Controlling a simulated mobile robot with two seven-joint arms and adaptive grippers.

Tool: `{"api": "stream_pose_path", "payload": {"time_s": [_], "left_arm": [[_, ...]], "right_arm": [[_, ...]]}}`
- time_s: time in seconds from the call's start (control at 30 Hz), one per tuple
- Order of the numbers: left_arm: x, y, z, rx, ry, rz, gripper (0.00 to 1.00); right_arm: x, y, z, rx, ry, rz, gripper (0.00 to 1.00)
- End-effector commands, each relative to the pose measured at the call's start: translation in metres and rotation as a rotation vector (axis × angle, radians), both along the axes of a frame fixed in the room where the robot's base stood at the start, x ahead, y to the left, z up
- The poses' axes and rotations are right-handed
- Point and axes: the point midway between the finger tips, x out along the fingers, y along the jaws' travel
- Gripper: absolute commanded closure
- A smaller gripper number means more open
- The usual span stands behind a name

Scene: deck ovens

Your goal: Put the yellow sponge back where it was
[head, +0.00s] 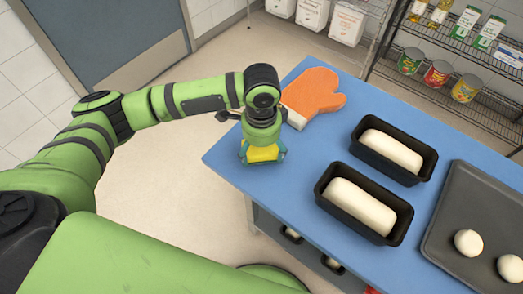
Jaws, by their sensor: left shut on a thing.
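The yellow sponge (262,153) shows below my left gripper (263,151), at the left end of the blue table (230,160). My left gripper points down and is shut on the sponge; the gripper hides most of it. I cannot tell whether the sponge touches the table top. My right gripper is not in the head view.
An orange oven mitt (314,92) lies just behind my left gripper. Two black loaf pans with dough (428,162) (322,186) and a dark tray (440,235) with dough balls stand to the right. Wire shelves (440,85) with cans stand behind. Blue table is clear between gripper and pans.

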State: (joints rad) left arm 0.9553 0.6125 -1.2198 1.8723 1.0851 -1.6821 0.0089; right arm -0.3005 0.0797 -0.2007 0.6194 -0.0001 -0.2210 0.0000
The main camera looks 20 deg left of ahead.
Motion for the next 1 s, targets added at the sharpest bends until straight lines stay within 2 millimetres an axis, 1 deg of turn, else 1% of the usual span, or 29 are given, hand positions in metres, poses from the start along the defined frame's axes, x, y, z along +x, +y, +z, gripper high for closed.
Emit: {"api": "stream_pose_path", "payload": {"time_s": [0.03,0.13,0.2,0.37,0.4,0.43,0.83,0.93,1.0], "left_arm": [[0.000,0.000,-0.007,0.002,0.002,0.002,0.42],[0.000,0.000,-0.018,0.001,0.002,0.000,0.42],[0.001,0.000,-0.022,0.000,-0.001,0.000,0.42],[0.001,0.000,-0.022,0.000,-0.002,0.000,0.42],[0.001,0.000,-0.022,0.000,-0.001,0.000,0.08],[0.001,0.000,-0.022,0.000,-0.001,0.000,0.00],[0.001,0.000,-0.020,0.000,-0.001,0.000,0.00],[0.001,-0.001,-0.013,-0.001,-0.003,0.000,0.00],[0.002,-0.001,-0.003,-0.002,-0.005,0.000,0.00]], "right_arm": [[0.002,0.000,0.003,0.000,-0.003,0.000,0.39],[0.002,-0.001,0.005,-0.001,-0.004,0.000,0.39],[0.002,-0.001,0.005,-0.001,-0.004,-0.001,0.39],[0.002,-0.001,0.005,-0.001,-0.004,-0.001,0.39],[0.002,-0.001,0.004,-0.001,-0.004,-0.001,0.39],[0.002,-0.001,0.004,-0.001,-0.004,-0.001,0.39],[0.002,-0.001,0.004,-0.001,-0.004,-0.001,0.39],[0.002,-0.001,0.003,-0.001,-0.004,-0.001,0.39],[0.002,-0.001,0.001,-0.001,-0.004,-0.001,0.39]]}}
